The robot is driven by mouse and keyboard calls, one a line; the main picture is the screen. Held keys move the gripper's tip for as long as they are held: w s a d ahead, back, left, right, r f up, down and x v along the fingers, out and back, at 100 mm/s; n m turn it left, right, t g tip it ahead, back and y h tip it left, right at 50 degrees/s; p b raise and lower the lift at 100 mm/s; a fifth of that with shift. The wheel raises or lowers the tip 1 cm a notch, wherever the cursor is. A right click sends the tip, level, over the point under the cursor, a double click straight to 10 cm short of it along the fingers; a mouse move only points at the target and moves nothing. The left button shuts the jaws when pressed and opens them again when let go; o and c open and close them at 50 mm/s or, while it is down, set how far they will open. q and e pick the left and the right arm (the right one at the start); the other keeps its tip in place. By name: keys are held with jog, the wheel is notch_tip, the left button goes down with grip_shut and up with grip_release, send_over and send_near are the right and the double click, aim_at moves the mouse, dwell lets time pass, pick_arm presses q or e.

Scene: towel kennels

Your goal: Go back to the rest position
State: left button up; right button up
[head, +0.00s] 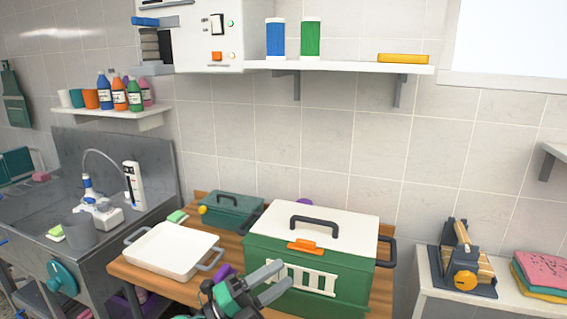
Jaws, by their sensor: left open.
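My left gripper (271,284) is at the bottom centre of the head view, in front of the green kennel box. Its two grey fingers are apart, with nothing seen between them. The green kennel box (262,262) stands on the wooden table with its white lid on and an orange latch at the front. I cannot tell whether the fingers touch its front. My right gripper does not show.
A white tray (171,252) and a small green box (231,211) stand on the wooden table (150,280). A steel sink (68,208) is at the left. A side counter (428,281) holds a dark device (459,262) and folded towels (545,272). A wall shelf (345,68) hangs above.

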pick_arm(q)
jog(key=w+a+f+n+t+y, duration=0.1)
jog(key=a+f+n+t+y, duration=0.3)
jog(key=a+n+t+y, duration=1.1)
jog(key=s+a+f+n+g+y, duration=0.3)
jog(key=f+n+g, duration=0.2)
jog(key=f+n, duration=0.15)
jog(key=s+a+f+n+g+y, duration=0.2)
jog(key=s+f+n+g+y, duration=0.1)
jog(key=f+n+g, duration=0.3)
jog(key=s+a+f+n+g+h, duration=0.1)
jog(key=s+f+g, duration=0.5)
jog(key=s, duration=0.5)
jog(key=s+f+n+g, duration=0.2)
jog(key=s+f+g, duration=0.2)
jog(key=s+f, duration=0.5)
notch_tip(320, 180, down, 29)
jog(key=s+g, duration=0.1)
jog(key=s, duration=0.1)
jog(key=s+a+f+g, duration=0.1)
jog(key=s+f, duration=0.9)
jog(key=s+a+f, duration=0.2)
jog(key=s+f, duration=0.7)
jog(key=f, duration=0.1)
jog(key=shift+s+a+f+m+g, duration=0.3)
jog(key=shift+s+f+m+g, duration=0.05)
jog(key=shift+m+g, duration=0.1)
